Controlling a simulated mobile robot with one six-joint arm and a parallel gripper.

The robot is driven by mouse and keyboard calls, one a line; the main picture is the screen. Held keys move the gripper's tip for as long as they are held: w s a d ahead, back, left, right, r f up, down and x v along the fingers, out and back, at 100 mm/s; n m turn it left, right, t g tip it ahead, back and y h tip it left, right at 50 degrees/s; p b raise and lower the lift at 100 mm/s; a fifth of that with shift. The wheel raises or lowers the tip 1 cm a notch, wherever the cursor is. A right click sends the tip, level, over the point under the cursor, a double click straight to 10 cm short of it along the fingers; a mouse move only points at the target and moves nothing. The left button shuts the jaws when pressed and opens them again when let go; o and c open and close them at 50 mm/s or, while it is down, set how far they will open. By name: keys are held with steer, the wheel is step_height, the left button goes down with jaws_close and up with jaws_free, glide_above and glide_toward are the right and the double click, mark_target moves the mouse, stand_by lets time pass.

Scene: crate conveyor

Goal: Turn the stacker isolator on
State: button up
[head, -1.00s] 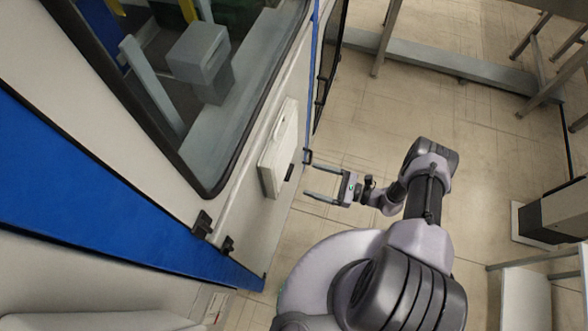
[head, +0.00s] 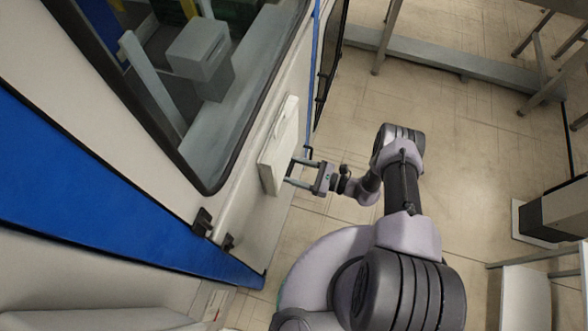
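The isolator is a pale box (head: 279,148) fixed to the side wall of the machine, left of my arm. Its small dark handle is not clearly visible now, as my fingertips are in front of that part. My gripper (head: 291,171) points left at the box's front face, with its two fingers apart, one above the other in the picture. The fingertips are at or very close to the face. I cannot tell whether they touch the handle.
The machine has a window (head: 215,120) and a blue stripe (head: 110,200) on the left. A dark open frame (head: 328,65) stands beyond the box. Grey legs and a rail (head: 440,65) are at the back.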

steer(key=shift+c, duration=0.7)
steer(key=shift+f+m+b, duration=0.1)
steer(key=shift+m+b, duration=0.2)
steer(key=shift+b, duration=0.05)
steer(key=m+b, duration=0.5)
steer(key=m, duration=0.3)
steer(key=m+b, duration=0.6)
steer(key=m, duration=0.2)
steer(key=shift+w+f+m, duration=0.2)
steer(key=shift+m, duration=0.2)
steer(key=shift+m+b, duration=0.3)
